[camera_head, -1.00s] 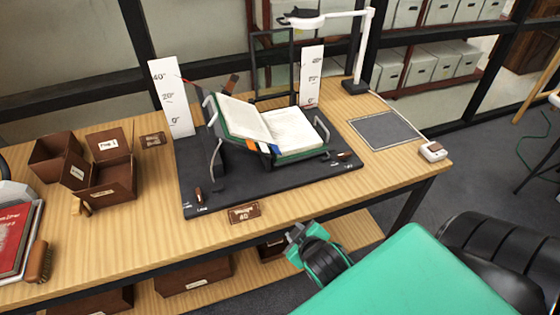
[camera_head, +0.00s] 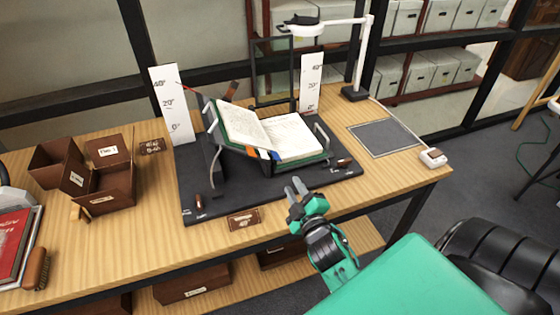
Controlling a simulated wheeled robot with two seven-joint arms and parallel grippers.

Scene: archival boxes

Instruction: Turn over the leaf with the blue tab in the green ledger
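The green ledger (camera_head: 318,158) lies open on a cradle with metal side arms, on a black board. Its left side is tilted up and its right side lies flatter. My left gripper is not in view.
The black board (camera_head: 240,196) carries small levers and angle scales (camera_head: 172,100). A lamp (camera_head: 362,60) stands behind. Brown boxes (camera_head: 107,188) and a red book (camera_head: 12,240) are at the left. A grey mat (camera_head: 384,137) and a white device (camera_head: 432,157) are at the right.

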